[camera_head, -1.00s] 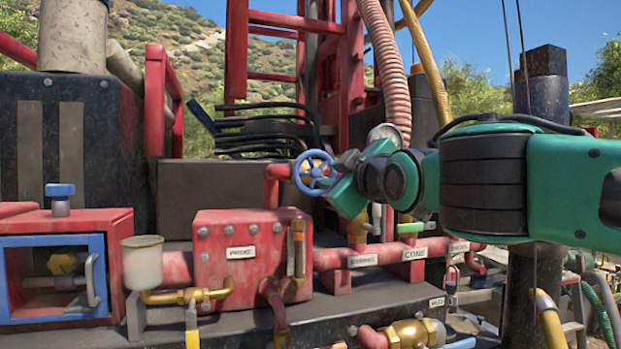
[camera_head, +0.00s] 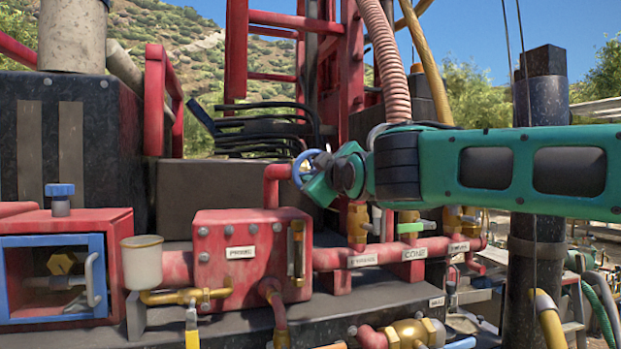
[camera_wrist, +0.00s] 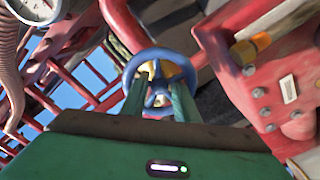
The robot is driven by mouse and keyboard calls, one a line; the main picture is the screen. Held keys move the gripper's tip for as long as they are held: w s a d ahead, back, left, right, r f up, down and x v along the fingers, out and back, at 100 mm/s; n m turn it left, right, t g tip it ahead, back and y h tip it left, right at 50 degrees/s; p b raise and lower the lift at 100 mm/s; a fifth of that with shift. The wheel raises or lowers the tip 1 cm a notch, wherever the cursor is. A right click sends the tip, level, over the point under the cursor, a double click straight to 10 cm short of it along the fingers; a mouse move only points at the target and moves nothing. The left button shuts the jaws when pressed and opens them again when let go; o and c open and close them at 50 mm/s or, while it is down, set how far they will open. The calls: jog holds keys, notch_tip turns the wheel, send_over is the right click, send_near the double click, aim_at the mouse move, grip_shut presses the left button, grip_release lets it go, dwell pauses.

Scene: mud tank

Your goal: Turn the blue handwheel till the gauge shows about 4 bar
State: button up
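The blue handwheel (camera_head: 303,167) sits at the end of a red pipe elbow in the head view. In the wrist view the handwheel (camera_wrist: 160,62) is straight ahead, with yellowish parts inside its rim. My gripper (camera_head: 318,180) is at the wheel. In the wrist view the two green fingers of my gripper (camera_wrist: 159,88) stand part-way apart and reach into the wheel, shut on its middle; the exact contact is hidden. The gauge (camera_wrist: 38,8) is cut off at the wrist view's top left, and its reading is not legible. In the head view my arm mostly covers it.
A red block (camera_head: 250,262) and a labelled red pipe (camera_head: 350,258) with brass valves lie below the wheel. A ribbed hose (camera_head: 388,60) hangs behind. A dark post (camera_head: 540,130) stands at the right. A brown box (camera_head: 205,195) is left of the wheel.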

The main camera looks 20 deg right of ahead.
grip_shut()
jog(key=shift+a, duration=0.1)
jog(key=shift+m, duration=0.7)
jog(key=m, duration=0.4)
jog(key=shift+d, duration=0.2)
jog(key=m, duration=0.6)
jog(key=shift+m, duration=0.3)
